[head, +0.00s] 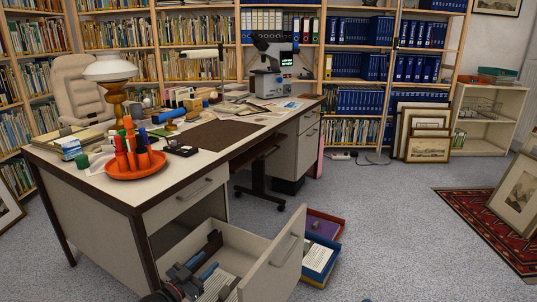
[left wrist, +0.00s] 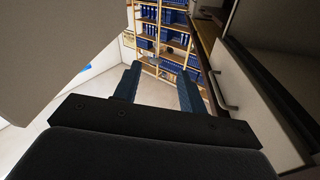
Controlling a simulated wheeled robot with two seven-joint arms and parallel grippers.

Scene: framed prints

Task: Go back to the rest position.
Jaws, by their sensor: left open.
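My left gripper (head: 201,265) is low at the front of the desk, at the open lower drawer (head: 279,262). Its dark body and blue fingers overlap the drawer's inside in the head view; I cannot tell how deep they sit. In the left wrist view the two blue fingers (left wrist: 159,78) stand apart, with nothing between them. A pale panel (left wrist: 50,45) fills the upper left there, and a desk side with a bar handle (left wrist: 222,90) is on the right. My right gripper is not in view.
The desk (head: 215,135) carries an orange tray (head: 136,166) of bottles, a lamp (head: 110,70) and a microscope (head: 270,75). Coloured boxes (head: 321,258) lie on the floor by the drawer. Framed prints (head: 428,150) lean at the back. Carpet to the right is clear up to a red rug (head: 480,215).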

